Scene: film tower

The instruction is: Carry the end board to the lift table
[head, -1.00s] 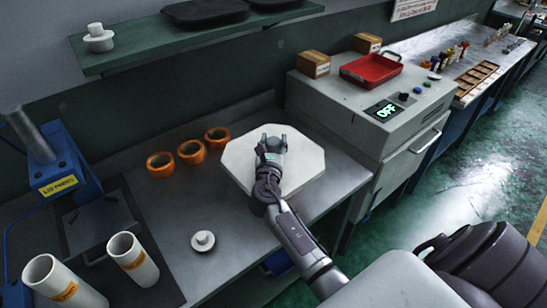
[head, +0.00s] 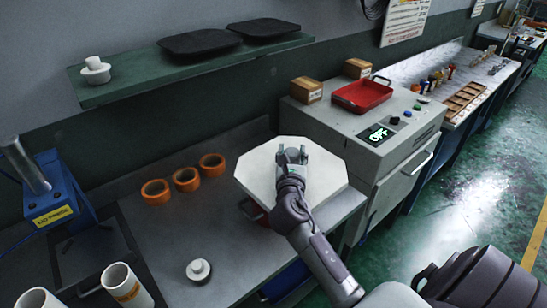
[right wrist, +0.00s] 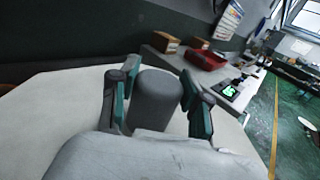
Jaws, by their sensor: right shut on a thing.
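The end board (head: 262,168) is a pale board with cut corners in the middle of the head view. My right gripper (head: 291,152) is over it, shut on its knob. In the right wrist view, the grey knob (right wrist: 155,98) is between the two fingers, with the white board (right wrist: 60,112) beneath. The board looks raised off the grey bench (head: 180,225). A dark and red thing (head: 254,212) shows partly under its left edge. I cannot pick out the lift table with certainty. My left gripper is not in view.
Several orange rings (head: 186,179) and a white knobbed piece (head: 198,270) sit on the bench. A grey cabinet (head: 350,145) with an OFF display and a red tray (head: 362,95) stands right behind the board. A green shelf (head: 190,68) hangs above. Green floor is open at right.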

